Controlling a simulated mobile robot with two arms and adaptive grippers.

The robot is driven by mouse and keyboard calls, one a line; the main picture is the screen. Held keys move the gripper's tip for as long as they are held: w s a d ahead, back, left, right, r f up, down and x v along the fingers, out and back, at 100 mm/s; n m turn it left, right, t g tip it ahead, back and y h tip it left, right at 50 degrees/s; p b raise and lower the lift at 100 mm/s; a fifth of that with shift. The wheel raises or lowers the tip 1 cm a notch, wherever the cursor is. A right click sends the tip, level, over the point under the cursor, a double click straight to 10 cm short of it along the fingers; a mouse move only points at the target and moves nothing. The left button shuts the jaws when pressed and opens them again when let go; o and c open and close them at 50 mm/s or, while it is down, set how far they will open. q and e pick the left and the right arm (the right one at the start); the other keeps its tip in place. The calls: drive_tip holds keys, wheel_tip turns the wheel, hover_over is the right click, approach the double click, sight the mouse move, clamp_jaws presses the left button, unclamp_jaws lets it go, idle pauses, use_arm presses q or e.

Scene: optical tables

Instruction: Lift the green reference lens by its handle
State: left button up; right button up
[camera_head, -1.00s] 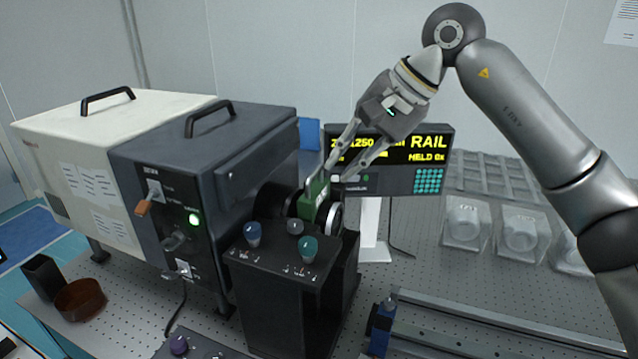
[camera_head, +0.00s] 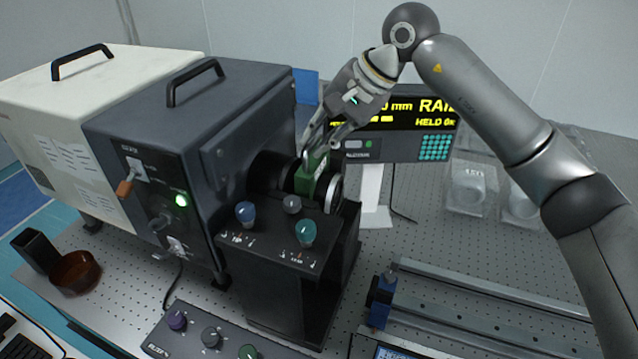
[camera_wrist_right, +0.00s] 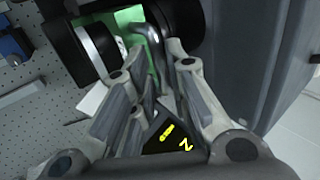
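The green reference lens (camera_head: 313,174) is a green block with a pale label, seated upright between dark round parts on the black stand in front of the dark grey housing. In the right wrist view, the green lens (camera_wrist_right: 132,18) is at the top, partly hidden by the fingers, and its curved metal handle (camera_wrist_right: 152,50) rises toward me. My right gripper (camera_head: 319,146) is just above the lens. In the wrist view its fingers (camera_wrist_right: 156,62) are open, apart on either side of the handle. I cannot tell whether either finger touches it. My left gripper is not in view.
The dark grey housing (camera_head: 190,115) stands close left of the lens. The black control stand (camera_head: 285,275) with knobs is in front. A display (camera_head: 400,128) stands behind the gripper. A metal rail (camera_head: 480,300) and clear cases (camera_head: 472,185) lie to the right.

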drive_tip(key=shift+x, duration=1.35)
clamp_jaws()
drive_tip(key=shift+r, duration=0.1)
